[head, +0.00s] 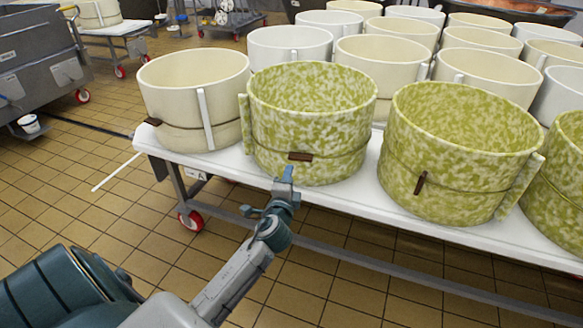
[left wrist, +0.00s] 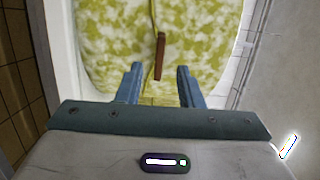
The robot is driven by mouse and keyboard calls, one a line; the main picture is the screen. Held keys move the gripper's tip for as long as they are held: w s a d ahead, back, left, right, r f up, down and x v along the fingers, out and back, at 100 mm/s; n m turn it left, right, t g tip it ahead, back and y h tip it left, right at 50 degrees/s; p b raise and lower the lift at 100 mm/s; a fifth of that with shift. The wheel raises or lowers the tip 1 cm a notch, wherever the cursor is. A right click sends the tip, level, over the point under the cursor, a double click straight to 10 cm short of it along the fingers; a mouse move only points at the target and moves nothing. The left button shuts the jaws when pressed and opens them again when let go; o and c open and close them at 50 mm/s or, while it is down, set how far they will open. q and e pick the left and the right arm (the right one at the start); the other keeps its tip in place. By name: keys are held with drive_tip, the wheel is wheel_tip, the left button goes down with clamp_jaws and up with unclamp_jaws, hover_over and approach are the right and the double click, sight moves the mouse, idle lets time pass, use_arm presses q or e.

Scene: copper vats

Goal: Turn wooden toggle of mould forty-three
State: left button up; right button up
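A green-and-cream mottled mould (head: 310,110) stands at the front edge of the white table. A cord runs around it, with a brown wooden toggle (head: 300,156) lying roughly level on its near side. My left gripper (head: 286,172) is just below and in front of this toggle. In the left wrist view the toggle (left wrist: 160,56) lies ahead of and between the two blue fingers, which are apart with nothing between their tips. I cannot see touch between fingers and toggle. No number is readable on the moulds. My right gripper is not in view.
A second mottled mould (head: 455,150) stands to the right, its toggle (head: 420,183) near upright. A cream mould (head: 190,100) stands to the left. Several pale moulds fill the table behind. The table (head: 225,163) has red-wheeled legs; tiled floor (head: 60,190) is clear at left.

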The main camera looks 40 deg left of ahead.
use_arm(q)
drive_tip(key=v, duration=0.3)
idle(0.4)
